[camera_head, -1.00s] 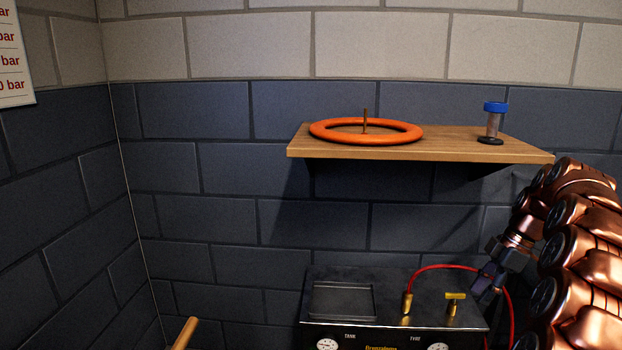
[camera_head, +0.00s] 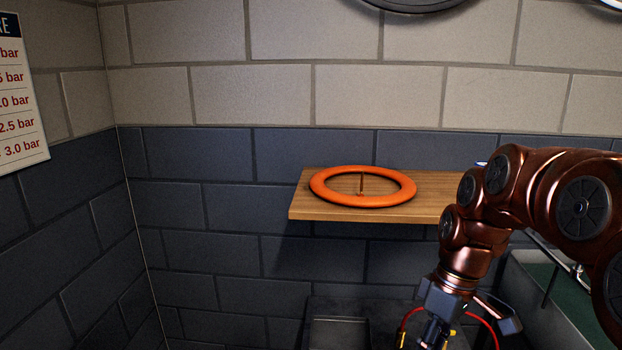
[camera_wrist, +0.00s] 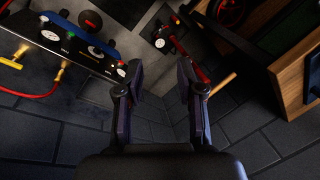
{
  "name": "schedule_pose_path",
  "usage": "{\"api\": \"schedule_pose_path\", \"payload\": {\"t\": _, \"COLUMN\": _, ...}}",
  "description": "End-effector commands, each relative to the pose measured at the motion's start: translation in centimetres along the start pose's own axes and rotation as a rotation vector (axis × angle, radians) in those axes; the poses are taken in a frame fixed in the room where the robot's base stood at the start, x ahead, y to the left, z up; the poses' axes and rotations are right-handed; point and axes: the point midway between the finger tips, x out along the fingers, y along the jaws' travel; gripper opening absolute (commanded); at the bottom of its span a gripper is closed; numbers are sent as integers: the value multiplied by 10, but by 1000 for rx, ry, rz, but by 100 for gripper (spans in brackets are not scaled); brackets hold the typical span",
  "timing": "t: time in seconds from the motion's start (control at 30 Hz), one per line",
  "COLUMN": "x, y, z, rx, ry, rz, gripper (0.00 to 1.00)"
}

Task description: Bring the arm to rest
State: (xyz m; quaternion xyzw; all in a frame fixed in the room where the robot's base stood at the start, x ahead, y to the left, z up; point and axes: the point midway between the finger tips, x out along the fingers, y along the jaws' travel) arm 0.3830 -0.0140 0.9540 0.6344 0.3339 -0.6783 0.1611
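My gripper (camera_wrist: 160,88) is open in the wrist view, its two dark fingers apart with nothing between them. In the head view my copper-coloured arm comes in from the right and bends down, with the gripper (camera_head: 437,332) low at the right, in front of the compressor unit, partly cut off by the frame's lower edge. The dark unit (camera_head: 340,335) also shows in the wrist view at upper left, with its gauges and a red hose (camera_wrist: 40,92).
A wooden shelf (camera_head: 310,213) on the wall holds an orange ring (camera_head: 363,204) around a thin upright peg. My arm hides most of the blue-topped item at the shelf's right. A green-topped surface (camera_head: 570,290) is at lower right. A pressure chart (camera_head: 20,100) hangs at left.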

Motion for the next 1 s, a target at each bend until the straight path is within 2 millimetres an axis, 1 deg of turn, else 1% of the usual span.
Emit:
{"api": "schedule_pose_path", "payload": {"t": 0.03, "x": -11, "y": -18, "z": 8, "rx": 38, "ry": -13, "rz": 10, "gripper": 38}}
{"api": "schedule_pose_path", "payload": {"t": 0.1, "x": -13, "y": -34, "z": 18, "rx": 102, "ry": -30, "rz": 24, "gripper": 38}}
{"api": "schedule_pose_path", "payload": {"t": 0.3, "x": -18, "y": -78, "z": 52, "rx": 292, "ry": -63, "rz": 74, "gripper": 38}}
{"api": "schedule_pose_path", "payload": {"t": 0.5, "x": -19, "y": -114, "z": 90, "rx": 493, "ry": -85, "rz": 129, "gripper": 38}}
{"api": "schedule_pose_path", "payload": {"t": 0.6, "x": -18, "y": -128, "z": 109, "rx": 585, "ry": -89, "rz": 155, "gripper": 38}}
{"api": "schedule_pose_path", "payload": {"t": 0.73, "x": -15, "y": -138, "z": 126, "rx": 675, "ry": -85, "rz": 181, "gripper": 38}}
{"api": "schedule_pose_path", "payload": {"t": 0.87, "x": -11, "y": -145, "z": 134, "rx": 724, "ry": -87, "rz": 191, "gripper": 38}}
{"api": "schedule_pose_path", "payload": {"t": 1.0, "x": -10, "y": -145, "z": 136, "rx": 734, "ry": -87, "rz": 193, "gripper": 38}}
